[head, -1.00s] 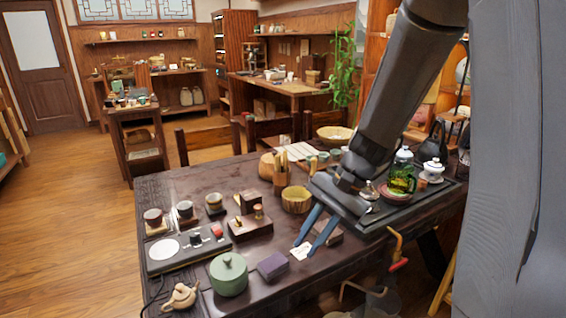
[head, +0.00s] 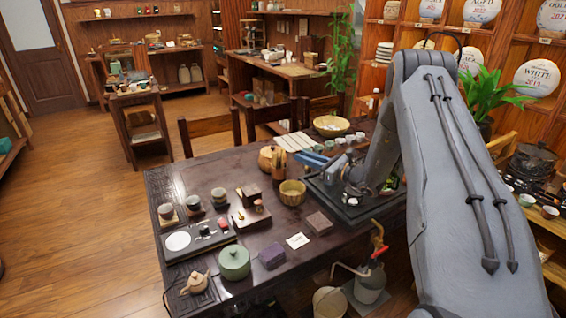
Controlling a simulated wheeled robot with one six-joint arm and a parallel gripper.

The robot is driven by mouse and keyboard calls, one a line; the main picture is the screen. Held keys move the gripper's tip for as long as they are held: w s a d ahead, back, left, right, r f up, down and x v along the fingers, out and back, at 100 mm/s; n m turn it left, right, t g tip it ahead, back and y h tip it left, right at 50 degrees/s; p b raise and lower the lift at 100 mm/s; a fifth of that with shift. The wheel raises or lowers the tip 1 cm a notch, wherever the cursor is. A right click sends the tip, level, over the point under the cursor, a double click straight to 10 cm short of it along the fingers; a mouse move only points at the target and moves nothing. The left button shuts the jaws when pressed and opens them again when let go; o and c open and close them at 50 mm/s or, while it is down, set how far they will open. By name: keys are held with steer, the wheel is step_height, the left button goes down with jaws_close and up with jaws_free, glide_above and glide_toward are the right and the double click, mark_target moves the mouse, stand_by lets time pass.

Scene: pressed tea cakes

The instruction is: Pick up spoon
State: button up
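I cannot make out a spoon for certain. A holder with thin upright utensils (head: 279,158) stands by a round wooden pot (head: 266,158) near the table's far edge, partly hard to see. My gripper (head: 304,158) is low over the far side of the dark table (head: 190,176), its blue fingers pointing left toward the holder. The fingers look apart, with nothing seen between them. My wrist and arm hide part of the black tea tray (head: 348,212) and the things on it.
A woven bowl (head: 292,193), brown block (head: 319,223), white card (head: 297,240), purple box (head: 272,256), green lidded pot (head: 234,262) and small teapot (head: 195,284) stand on the table. Chairs (head: 210,138) line its far side.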

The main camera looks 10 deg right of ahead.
steer(key=p, duration=0.3)
glide_above(282, 166)
steer(key=v, duration=0.4)
steer(key=shift+w+a, duration=0.25)
steer(key=shift+w, duration=0.5)
jaws_close()
